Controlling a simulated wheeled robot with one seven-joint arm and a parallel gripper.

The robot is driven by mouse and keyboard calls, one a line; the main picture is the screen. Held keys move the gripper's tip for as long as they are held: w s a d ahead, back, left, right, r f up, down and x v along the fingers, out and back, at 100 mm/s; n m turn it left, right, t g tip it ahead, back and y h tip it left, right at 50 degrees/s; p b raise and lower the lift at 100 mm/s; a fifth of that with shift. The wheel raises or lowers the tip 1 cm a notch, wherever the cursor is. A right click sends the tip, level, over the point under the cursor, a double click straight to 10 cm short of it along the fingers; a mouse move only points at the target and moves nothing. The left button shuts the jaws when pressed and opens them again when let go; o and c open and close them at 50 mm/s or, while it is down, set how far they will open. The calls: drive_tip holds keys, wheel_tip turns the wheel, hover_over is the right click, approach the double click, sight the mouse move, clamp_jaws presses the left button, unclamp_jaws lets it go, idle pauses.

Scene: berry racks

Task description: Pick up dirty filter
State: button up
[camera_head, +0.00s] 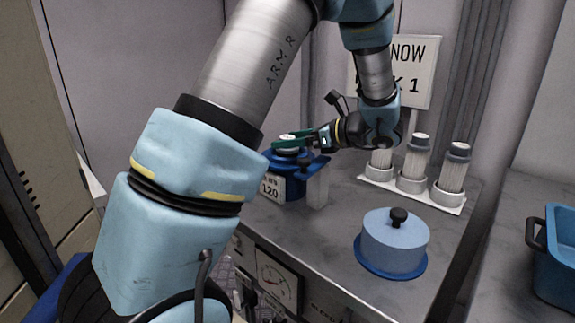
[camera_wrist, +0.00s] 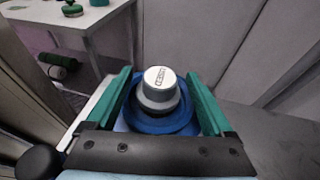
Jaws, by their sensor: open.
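The dirty filter (camera_wrist: 160,88) shows in the wrist view as a grey cap with a white labelled top, its lettering too small to read surely. It sits upright in a round blue housing (camera_wrist: 187,121). In the head view its pale top (camera_head: 288,139) shows above the blue housing (camera_head: 293,190), partly hidden by my gripper. My gripper (camera_head: 288,143) is open, reaching in from the right over the housing. In the wrist view my gripper's green fingers (camera_wrist: 160,92) stand on either side of the cap, with gaps visible on both sides. The filter's lower part is hidden.
Three white filters with grey caps (camera_head: 416,163) stand in a white rack (camera_head: 375,178) behind the arm. A light blue lid with a black knob (camera_head: 393,248) lies on the grey counter (camera_head: 322,262). A blue bin (camera_head: 556,262) is at the right edge.

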drive_tip(key=shift+w+a+f, duration=0.15)
drive_tip(key=shift+w+a, duration=0.1)
drive_tip(key=shift+a, duration=0.2)
drive_tip(key=shift+c, duration=0.3)
clamp_jaws()
idle(0.4)
